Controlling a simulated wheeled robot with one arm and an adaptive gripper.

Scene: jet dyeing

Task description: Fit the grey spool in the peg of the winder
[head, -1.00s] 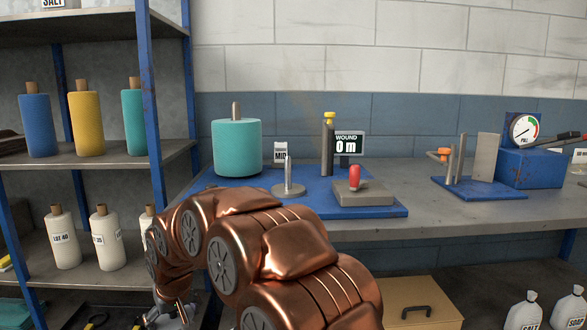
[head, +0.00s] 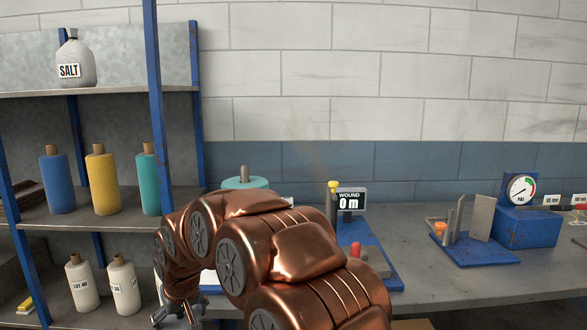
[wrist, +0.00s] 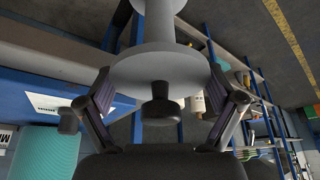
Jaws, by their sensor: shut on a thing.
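In the wrist view, my gripper (wrist: 160,98) is shut on the grey spool (wrist: 158,66), its fingers on either side of a round flange. The spool's core runs out of the top of that view. In the head view, my gripper (head: 180,314) is low at the left, partly cut off by the lower edge, and the spool is not clear there. The winder shows its blue base (head: 392,272) and its "WOUND 0 m" display (head: 349,199). My arm hides the winder's peg. A teal roll (head: 245,183) shows just above my arm.
A shelf rack at the left holds blue (head: 56,180), yellow (head: 102,180) and teal (head: 148,184) cones, white cones and a salt bag (head: 68,62). At the right of the bench stand a blue-based fixture (head: 470,250) and a gauge box (head: 527,226). Bare bench lies between.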

